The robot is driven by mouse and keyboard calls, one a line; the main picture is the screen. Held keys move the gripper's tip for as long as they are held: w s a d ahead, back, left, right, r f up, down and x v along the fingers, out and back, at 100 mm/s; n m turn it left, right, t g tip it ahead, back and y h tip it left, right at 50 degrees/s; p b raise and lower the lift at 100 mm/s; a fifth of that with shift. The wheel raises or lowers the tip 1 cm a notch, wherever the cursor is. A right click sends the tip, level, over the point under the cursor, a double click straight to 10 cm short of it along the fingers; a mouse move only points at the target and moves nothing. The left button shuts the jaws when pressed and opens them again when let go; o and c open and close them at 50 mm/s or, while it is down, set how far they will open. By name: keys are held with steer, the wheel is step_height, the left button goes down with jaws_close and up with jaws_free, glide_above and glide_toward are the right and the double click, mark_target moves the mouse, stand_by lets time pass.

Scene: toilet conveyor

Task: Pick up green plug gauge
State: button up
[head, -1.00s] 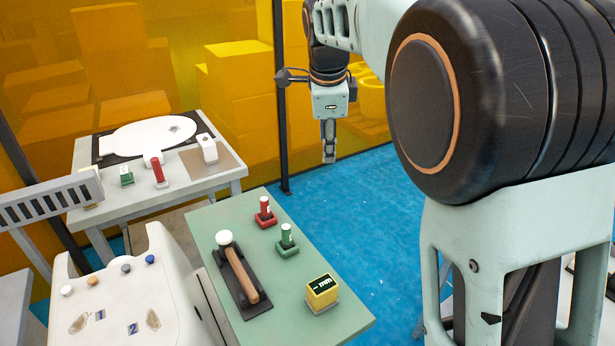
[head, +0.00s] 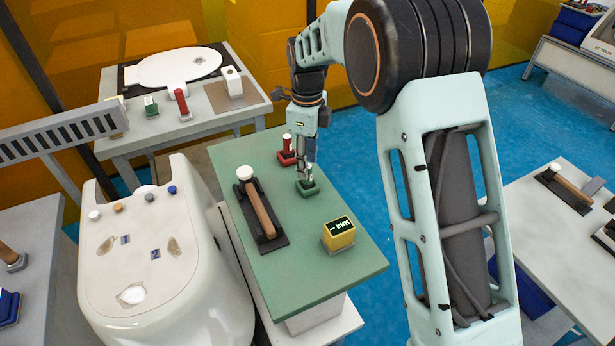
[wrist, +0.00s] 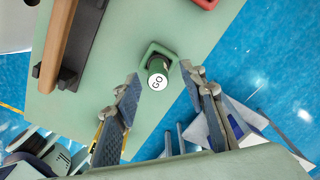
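The green plug gauge (wrist: 158,70) stands upright in a square green holder on the green table, its white top marked "GO". In the head view its green base (head: 307,188) shows just below my gripper (head: 306,172), which hides most of the gauge. In the wrist view my gripper (wrist: 160,90) is open, with one finger to the left of the gauge and one to the right. The fingertips are close to the gauge but appear apart from it. The gripper points down over the table.
A red gauge (head: 287,150) stands just behind the green one. A wooden-handled tool on a black base (head: 262,212) lies to the left. A yellow "mm" device (head: 339,234) stands in front on the green table (head: 300,265). A white toilet (head: 165,250) is further left.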

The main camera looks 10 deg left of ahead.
mark_target(308, 184)
step_height(308, 184, down, 4)
steer(key=shift+s+f, duration=0.15)
steer(key=shift+c, duration=0.7)
jaws_close()
